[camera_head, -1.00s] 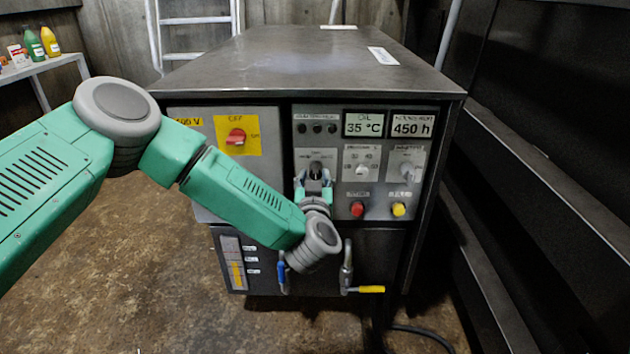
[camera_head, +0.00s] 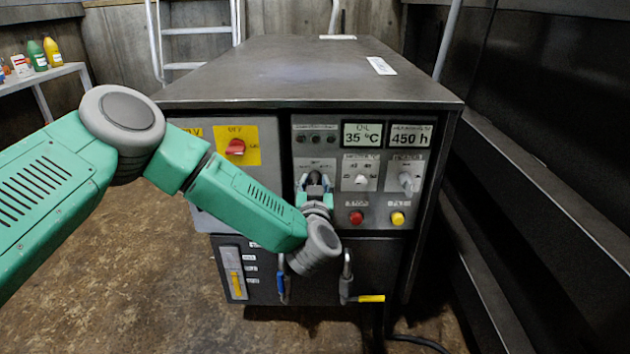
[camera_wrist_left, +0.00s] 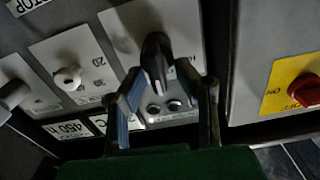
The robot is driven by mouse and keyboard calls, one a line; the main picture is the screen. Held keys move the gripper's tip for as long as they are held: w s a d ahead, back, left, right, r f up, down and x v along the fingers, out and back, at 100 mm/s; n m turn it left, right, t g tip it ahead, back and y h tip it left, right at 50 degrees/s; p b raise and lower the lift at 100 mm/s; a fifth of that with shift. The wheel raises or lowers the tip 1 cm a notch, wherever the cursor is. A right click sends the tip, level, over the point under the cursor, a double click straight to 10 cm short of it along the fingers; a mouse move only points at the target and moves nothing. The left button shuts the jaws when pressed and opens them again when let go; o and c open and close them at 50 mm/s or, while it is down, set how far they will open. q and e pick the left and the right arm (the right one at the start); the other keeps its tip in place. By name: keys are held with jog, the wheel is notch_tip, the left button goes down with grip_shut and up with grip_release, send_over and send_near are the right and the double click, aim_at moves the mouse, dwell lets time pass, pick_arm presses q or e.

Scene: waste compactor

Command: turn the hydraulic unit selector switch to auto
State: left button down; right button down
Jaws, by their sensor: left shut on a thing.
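The hydraulic unit selector switch is a black knob (camera_wrist_left: 157,50) on a light label plate of the compactor's front panel (camera_head: 330,219). In the head view it is largely hidden by my left gripper (camera_head: 314,187), whose arm comes in from the left. In the left wrist view, where the panel appears upside down, the two fingers of the gripper (camera_wrist_left: 163,82) stand on either side of the knob and hold it. The plate's lettering is partly covered, and I cannot read which position the knob points to. My right gripper is not in view.
A red rotary switch on a yellow plate (camera_head: 235,147) is at the left. Valve handles (camera_head: 346,280) stick out below.

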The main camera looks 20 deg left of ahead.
pick_arm(q)
jog(key=m+p, duration=0.2)
jog(key=p, duration=0.1)
jog(key=m+p, duration=0.2)
jog(key=p, duration=0.1)
jog(key=shift+d+r+m, duration=0.15)
jog(key=shift+d+m, duration=0.15)
jog(key=shift+d, duration=0.1)
jog(key=m+p, duration=0.2)
jog(key=shift+w+d+f+m, duration=0.1)
jog(key=shift+d+f+m, duration=0.05)
jog(key=shift+f+m, duration=0.25)
jog(key=shift+m, duration=0.5)
jog(key=shift+f, duration=0.1)
jog(key=c, duration=1.6)
grip_release()
jog(key=shift+p, duration=0.3)
jog(key=v, duration=1.2)
jog(key=shift+d, duration=0.1)
